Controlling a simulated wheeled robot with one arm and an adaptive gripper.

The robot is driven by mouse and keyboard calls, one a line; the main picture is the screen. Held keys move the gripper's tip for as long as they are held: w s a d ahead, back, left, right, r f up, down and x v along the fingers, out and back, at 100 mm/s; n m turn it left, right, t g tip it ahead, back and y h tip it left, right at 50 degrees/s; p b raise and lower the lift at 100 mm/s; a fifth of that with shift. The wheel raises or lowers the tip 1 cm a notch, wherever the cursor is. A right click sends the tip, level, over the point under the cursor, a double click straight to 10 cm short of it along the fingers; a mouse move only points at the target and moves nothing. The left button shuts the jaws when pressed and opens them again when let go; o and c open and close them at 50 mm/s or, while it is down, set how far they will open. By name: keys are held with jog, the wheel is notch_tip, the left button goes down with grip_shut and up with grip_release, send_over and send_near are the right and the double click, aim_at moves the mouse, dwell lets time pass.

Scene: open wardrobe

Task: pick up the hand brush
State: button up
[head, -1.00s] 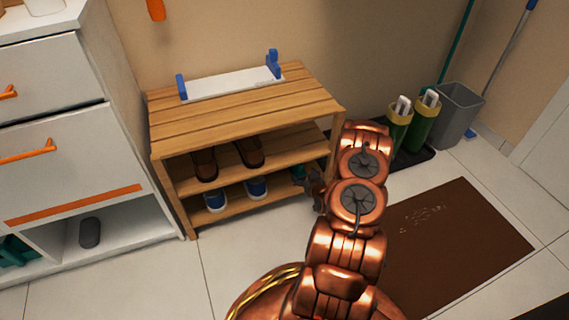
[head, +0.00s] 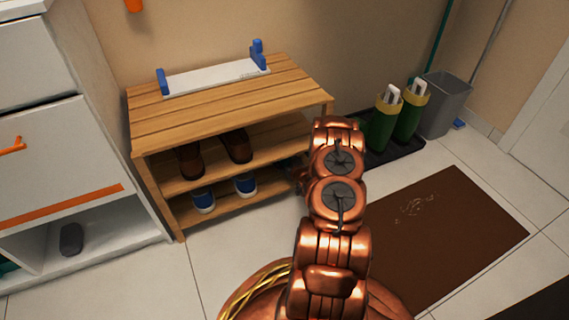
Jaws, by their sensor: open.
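I cannot make out a hand brush for certain. A small dark bluish bit shows at the right end of the wooden rack's (head: 225,105) shelves, beside my arm, too small to identify. My gripper (head: 299,180) is open, at the right end of the rack by the lower shelves. Most of it is hidden behind my copper arm, and whether it touches anything cannot be seen.
Brown shoes (head: 236,147) and blue shoes (head: 203,199) stand on the rack's shelves. A white and blue holder (head: 215,78) lies on top. Green boots (head: 383,120) and a grey bin (head: 445,103) stand right. A brown mat (head: 450,235) covers the floor. A white cabinet (head: 75,150) stands left.

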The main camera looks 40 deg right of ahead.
jog(key=c, duration=1.2)
jog(key=shift+r, duration=0.15)
jog(key=shift+r+p, duration=0.25)
jog(key=shift+p, duration=0.05)
notch_tip(320, 180, up, 3)
jog(key=shift+r+p, duration=0.15)
jog(key=shift+p, duration=1)
jog(key=shift+s+a+r+p, duration=0.2)
jog(key=shift+s+p, duration=0.65)
jog(key=shift+s, duration=1.8)
jog(key=shift+s+a+r+p, duration=0.2)
jog(key=shift+s+p, duration=0.7)
jog(key=shift+s, duration=1.75)
jog(key=shift+s+a+r+p, duration=0.15)
jog(key=shift+s+p, duration=0.7)
jog(key=shift+s, duration=1.8)
jog(key=shift+s, duration=0.1)
